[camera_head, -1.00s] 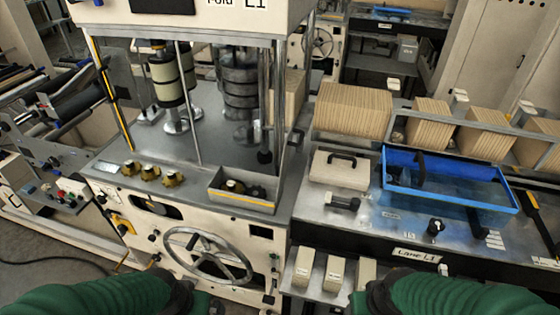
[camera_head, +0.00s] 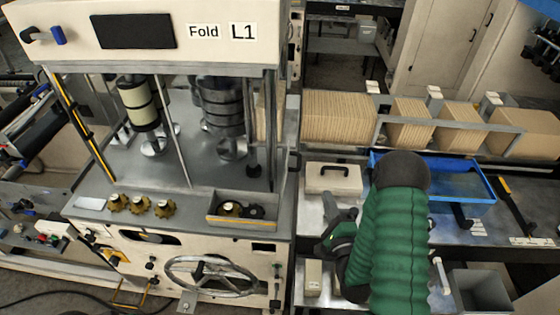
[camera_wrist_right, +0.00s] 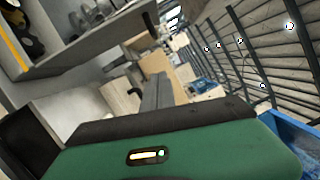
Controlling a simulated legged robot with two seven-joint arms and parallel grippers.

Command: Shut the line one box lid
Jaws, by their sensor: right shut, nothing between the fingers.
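A blue open-topped box (camera_head: 462,196) sits on the grey bench to the right of the fold machine. My right arm covers its left part, and I cannot make out its lid clearly. A beige case (camera_head: 333,180) with a black handle stands left of it. My right gripper (camera_head: 335,232) is shut and empty, over the bench in front of the beige case, left of the blue box. In the right wrist view, the grey fingers (camera_wrist_right: 158,93) lie together, and a blue edge (camera_wrist_right: 290,138) shows at lower right. My left gripper is not in view.
The fold machine marked L1 (camera_head: 243,31) fills the left, with a handwheel (camera_head: 212,275). Stacks of cardboard (camera_head: 340,118) stand in a rack behind the box. A black-and-yellow tool (camera_head: 512,200) lies to the right. A grey bin (camera_head: 480,290) is at lower right.

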